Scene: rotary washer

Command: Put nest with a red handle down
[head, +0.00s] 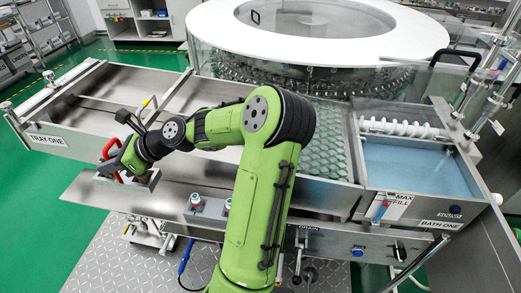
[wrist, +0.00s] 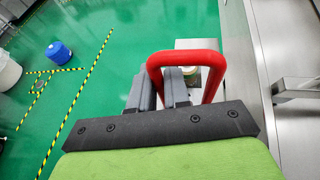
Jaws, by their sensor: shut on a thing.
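The red handle (head: 110,149) of the nest shows at the left in the head view, by the front wall of the tray marked TRAY ONE. In the wrist view the red handle (wrist: 187,57) is a bent loop at the fingers. My gripper (head: 122,165) is shut on the handle. The nest's body is mostly hidden behind my gripper and arm; a grey metal part (head: 148,178) shows just below. I cannot tell whether it touches the ledge (head: 90,190) under it.
TRAY ONE (head: 47,139) has open metal compartments behind the gripper. A water bath (head: 420,170) marked BATH ONE is at the right. The round glass-walled washer (head: 315,35) stands behind. In the wrist view, green floor (wrist: 110,75) lies left of the metal machine edge (wrist: 262,80).

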